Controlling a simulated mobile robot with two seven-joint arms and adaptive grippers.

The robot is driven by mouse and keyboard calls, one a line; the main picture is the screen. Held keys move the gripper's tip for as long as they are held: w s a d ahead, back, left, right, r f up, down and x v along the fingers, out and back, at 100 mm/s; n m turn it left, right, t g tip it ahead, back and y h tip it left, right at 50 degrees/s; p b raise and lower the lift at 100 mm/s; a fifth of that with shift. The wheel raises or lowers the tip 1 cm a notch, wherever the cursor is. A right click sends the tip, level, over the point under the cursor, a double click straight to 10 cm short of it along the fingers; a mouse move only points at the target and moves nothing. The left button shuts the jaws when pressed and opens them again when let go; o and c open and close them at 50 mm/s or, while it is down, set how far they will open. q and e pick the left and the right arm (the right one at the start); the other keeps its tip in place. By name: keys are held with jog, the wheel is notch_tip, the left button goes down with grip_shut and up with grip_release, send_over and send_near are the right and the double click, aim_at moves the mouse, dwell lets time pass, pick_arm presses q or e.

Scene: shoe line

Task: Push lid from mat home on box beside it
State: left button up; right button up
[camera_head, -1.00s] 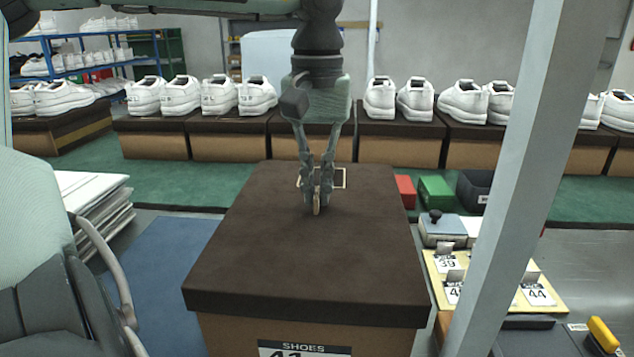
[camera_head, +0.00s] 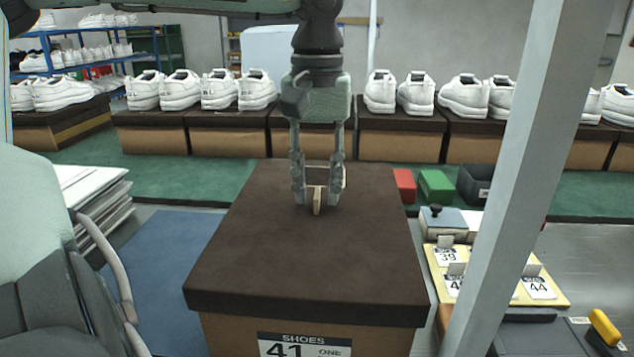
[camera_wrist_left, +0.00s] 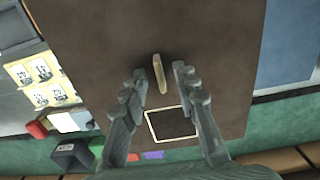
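The dark brown lid (camera_head: 300,260) lies on top of the brown box (camera_head: 225,333), which has a "SHOES 41" label (camera_head: 304,346). The lid's rim overhangs the box front; I cannot tell whether it sits fully down all round. A small pale upright tab (camera_head: 317,201) stands on the lid, and it also shows in the left wrist view (camera_wrist_left: 159,74). My left gripper (camera_head: 317,196) points down, its fingers open on either side of the tab with gaps between. The blue mat (camera_head: 165,255) beside the box is bare where visible. My right gripper is not in view.
White shoes on boxes (camera_head: 400,135) line the back. Stacked white sheets (camera_head: 95,205) stand left. A grey post (camera_head: 525,170) rises at the right, near number cards (camera_head: 537,289) and red (camera_head: 404,188) and green (camera_head: 436,189) blocks.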

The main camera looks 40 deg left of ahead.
pick_arm(q)
notch_tip(320, 180, up, 12)
dwell(0.7)
